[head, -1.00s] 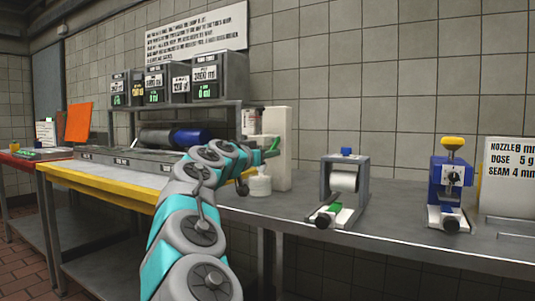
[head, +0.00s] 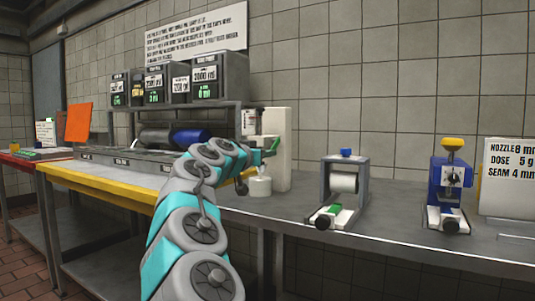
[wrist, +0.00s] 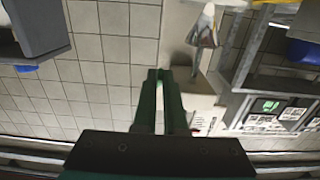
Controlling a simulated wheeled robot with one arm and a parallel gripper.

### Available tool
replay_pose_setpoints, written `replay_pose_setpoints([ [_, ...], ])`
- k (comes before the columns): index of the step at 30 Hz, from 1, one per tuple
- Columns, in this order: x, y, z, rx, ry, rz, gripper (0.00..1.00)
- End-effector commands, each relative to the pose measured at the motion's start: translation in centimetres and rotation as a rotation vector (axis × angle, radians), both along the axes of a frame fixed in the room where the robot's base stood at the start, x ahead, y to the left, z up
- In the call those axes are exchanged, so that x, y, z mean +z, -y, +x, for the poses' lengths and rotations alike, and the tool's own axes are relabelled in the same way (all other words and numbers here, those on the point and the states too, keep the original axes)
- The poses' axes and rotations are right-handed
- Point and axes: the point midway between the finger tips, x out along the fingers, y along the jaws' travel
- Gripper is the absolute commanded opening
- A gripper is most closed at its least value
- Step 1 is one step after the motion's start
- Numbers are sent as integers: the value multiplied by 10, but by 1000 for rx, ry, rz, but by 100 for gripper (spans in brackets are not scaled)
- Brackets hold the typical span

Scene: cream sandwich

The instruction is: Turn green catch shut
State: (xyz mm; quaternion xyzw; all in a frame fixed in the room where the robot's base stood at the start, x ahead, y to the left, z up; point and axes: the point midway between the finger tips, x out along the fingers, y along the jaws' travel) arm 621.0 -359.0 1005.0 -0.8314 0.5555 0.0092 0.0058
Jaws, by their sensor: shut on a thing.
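The green catch (head: 272,147) shows as a small green piece at the end of my arm, in front of the white upright column in the head view. My gripper (wrist: 161,75) is at it, its two dark fingers nearly together in the wrist view and shut on it. The fingers hide most of what lies between them, so the catch's exact angle cannot be told. In the head view my arm covers most of the gripper.
The white column (head: 281,150) stands close to my gripper, with a small white container (head: 260,187) at its foot. A roller stand (head: 344,185) and a blue device (head: 450,185) stand to the right. A shelf with display boxes (head: 192,85) is behind left. Bare counter lies between the devices.

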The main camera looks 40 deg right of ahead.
Motion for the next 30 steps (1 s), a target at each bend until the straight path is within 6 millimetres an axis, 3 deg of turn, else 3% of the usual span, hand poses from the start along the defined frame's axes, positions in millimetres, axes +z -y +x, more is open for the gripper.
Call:
replay_pose_setpoints([
  [11, 20, -6, 1, 8, -70, 178, 0],
  [30, 32, -6, -1, 5, -160, 394, 0],
])
